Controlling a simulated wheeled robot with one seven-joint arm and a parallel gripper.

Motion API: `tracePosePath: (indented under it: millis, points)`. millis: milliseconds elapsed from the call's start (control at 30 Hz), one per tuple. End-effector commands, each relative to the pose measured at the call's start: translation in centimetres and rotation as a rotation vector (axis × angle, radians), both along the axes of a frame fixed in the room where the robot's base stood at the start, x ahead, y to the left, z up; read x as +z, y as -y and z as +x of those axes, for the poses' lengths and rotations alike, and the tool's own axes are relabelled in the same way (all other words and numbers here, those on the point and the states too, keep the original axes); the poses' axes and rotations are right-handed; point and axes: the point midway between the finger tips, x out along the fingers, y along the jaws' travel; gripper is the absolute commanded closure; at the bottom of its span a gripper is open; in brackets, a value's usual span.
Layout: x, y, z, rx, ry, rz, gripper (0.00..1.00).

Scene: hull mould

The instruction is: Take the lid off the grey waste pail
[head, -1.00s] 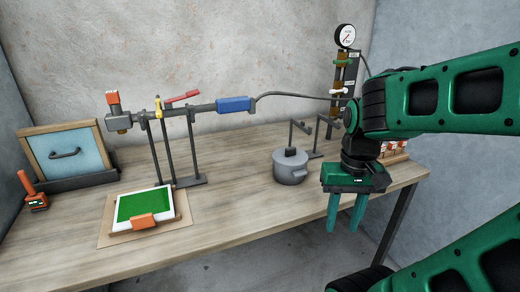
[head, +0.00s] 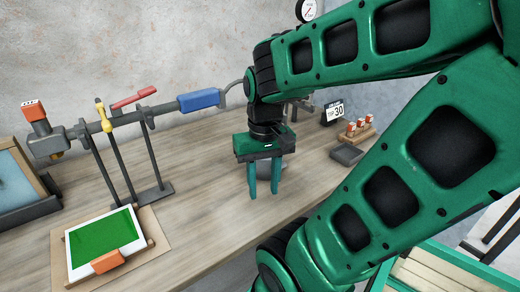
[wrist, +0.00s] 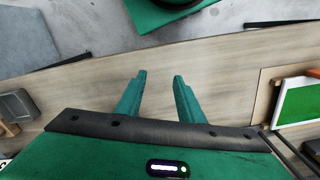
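In the wrist view my gripper (wrist: 158,78) is also open, with bare bench between and beyond the fingers, and I cannot make out the pail there.
A green-screened tablet (head: 103,243) lies on a board at the front left. A pipe with a blue sleeve (head: 198,99) crosses on stands behind it. A rack of orange-and-white blocks (head: 356,130), a dark tray (head: 346,153) and a calendar card (head: 335,112) are at the right.

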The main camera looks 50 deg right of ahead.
Motion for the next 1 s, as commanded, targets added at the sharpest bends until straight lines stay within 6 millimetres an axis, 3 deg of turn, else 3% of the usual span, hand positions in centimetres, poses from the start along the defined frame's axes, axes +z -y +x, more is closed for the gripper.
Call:
tracePosePath:
  millis: [133, 267, 500, 700, 867, 1000]
  points:
    - [1.1, 0.4, -0.6, -0.045, 0.015, -0.003, 0.66]
    - [3.2, 2.4, 1.9, -0.225, 0.014, -0.013, 0.66]
    - [8.4, 9.3, 8.1, -0.769, 0.012, -0.026, 0.66]
    - [11.0, 14.5, 11.2, -1.11, 0.01, -0.024, 0.66]
    - [11.6, 16.4, 12.2, -1.235, 0.008, -0.021, 0.66]
    - [10.2, 16.7, 12.3, -1.256, 0.005, -0.02, 0.66]
